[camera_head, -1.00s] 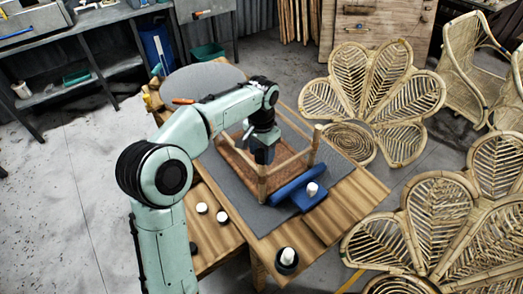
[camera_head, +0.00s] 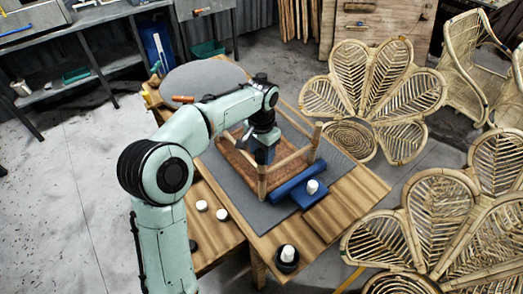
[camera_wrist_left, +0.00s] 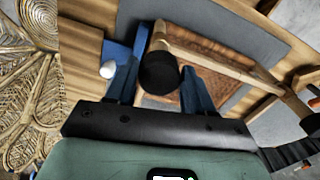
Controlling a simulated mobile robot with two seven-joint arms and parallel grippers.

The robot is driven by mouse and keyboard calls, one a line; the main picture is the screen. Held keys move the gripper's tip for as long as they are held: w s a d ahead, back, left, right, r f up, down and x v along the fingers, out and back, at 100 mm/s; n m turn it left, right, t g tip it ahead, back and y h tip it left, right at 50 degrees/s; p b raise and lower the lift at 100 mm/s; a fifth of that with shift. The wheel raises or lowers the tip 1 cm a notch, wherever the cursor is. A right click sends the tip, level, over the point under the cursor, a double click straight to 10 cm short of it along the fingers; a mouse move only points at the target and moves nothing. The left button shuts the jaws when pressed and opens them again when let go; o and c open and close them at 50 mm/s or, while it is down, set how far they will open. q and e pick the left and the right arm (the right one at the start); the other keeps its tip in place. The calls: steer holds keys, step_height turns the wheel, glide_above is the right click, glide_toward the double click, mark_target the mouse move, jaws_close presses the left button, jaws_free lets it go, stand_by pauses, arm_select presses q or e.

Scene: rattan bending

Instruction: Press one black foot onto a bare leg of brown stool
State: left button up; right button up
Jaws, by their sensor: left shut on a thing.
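The brown stool (camera_head: 261,187) lies with its legs up on a grey mat on the table. My left gripper (camera_head: 264,153) is over its near leg, pointing down. In the left wrist view my left gripper (camera_wrist_left: 162,80) has its blue fingers on either side of a black foot (camera_wrist_left: 160,74) and is shut on it. The foot lines up with the end of a stool leg (camera_wrist_left: 159,37); whether it is fully seated I cannot tell. In the head view the gripper hides the foot. Another leg (camera_head: 317,135) rises at the right with a pale bare end. My right gripper is not in view.
A blue block (camera_head: 310,198) with a white-topped piece stands right of the stool, beside a blue roll (camera_head: 290,186). A white piece in a black base (camera_head: 287,260) stands at the near corner. White pieces (camera_head: 202,206) lie at the left. Rattan chairs (camera_head: 375,90) stand at the right.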

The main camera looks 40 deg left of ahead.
arm_select(q)
steer(key=shift+f, duration=0.15)
steer(key=o, duration=1.1)
step_height(320, 180, up, 13)
steer(key=p, duration=0.3)
steer(key=shift+r, duration=0.2)
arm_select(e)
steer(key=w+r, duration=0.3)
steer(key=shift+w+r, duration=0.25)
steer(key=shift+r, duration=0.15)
